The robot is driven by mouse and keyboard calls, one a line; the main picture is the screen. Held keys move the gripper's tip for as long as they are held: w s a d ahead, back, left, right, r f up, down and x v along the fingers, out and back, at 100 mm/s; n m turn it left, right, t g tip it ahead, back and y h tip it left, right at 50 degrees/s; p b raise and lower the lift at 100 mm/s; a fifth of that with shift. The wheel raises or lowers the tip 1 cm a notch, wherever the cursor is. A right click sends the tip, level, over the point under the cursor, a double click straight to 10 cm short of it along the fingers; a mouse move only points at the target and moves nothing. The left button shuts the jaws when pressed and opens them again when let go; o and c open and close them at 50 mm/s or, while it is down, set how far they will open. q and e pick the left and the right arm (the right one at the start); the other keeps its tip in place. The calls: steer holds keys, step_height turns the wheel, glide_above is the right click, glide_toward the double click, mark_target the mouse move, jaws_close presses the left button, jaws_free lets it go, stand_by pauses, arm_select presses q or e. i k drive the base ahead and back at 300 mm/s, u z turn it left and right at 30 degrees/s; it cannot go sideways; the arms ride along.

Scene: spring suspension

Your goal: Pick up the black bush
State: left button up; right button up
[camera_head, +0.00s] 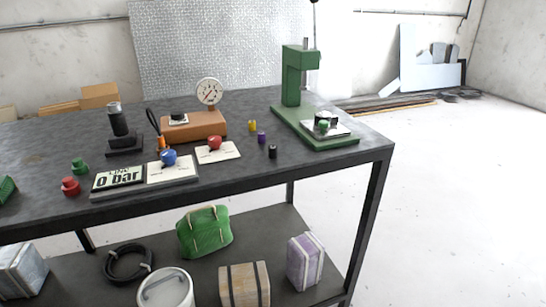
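A small black bush (272,151) stands on the dark workbench (300,165), near its front edge and right of the middle. A purple bush (262,138) and a yellow bush (252,126) stand just behind it, a little to the left. The black bush looks upright and uncovered, with bare bench around it. Neither of my grippers is in view.
A green press (291,75) stands at the back right of the bench. White cards with a red piece (215,142) and a blue piece (168,157) lie left of the bush. A gauge (208,92) on an orange-brown block stands behind. A lower shelf holds boxes.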

mark_target(272, 149)
steer(key=k, duration=1.2)
steer(key=u, duration=0.55)
steer(key=i, duration=1.9)
steer(key=z, duration=1)
